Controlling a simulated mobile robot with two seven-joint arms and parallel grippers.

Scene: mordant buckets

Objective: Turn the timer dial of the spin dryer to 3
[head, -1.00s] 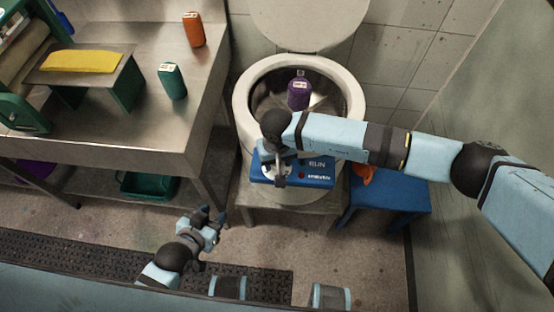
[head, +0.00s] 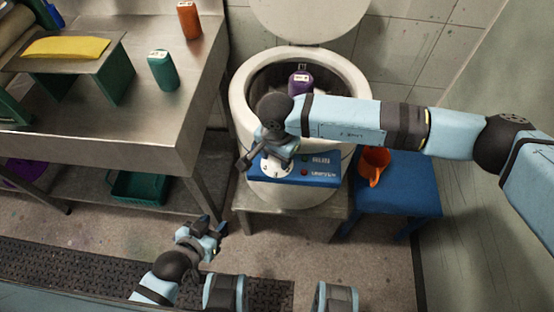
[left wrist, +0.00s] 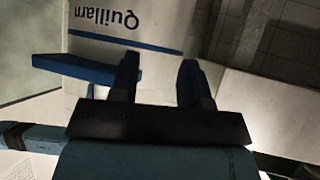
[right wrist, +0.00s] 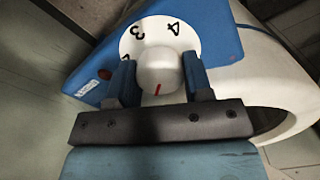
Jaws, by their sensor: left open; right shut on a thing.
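The spin dryer (head: 240,90) stands open, with a blue control panel (head: 322,181) on its front. Its white timer dial (head: 270,172) is at the panel's left. In the right wrist view, my right gripper (right wrist: 160,82) is shut on the round white knob (right wrist: 158,66), a finger on each side. The knob's red mark (right wrist: 157,90) points toward my palm, away from the printed 3 (right wrist: 137,32) and 4 (right wrist: 174,28). Another number is partly hidden by the left finger. My left gripper (head: 215,226) is open and empty, low and left of the dryer.
A purple bottle (head: 300,82) shows at the dryer's opening. A steel table (head: 120,125) at left bears a green bottle (head: 162,70), an orange bottle (head: 189,20) and a yellow cloth (head: 66,47).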

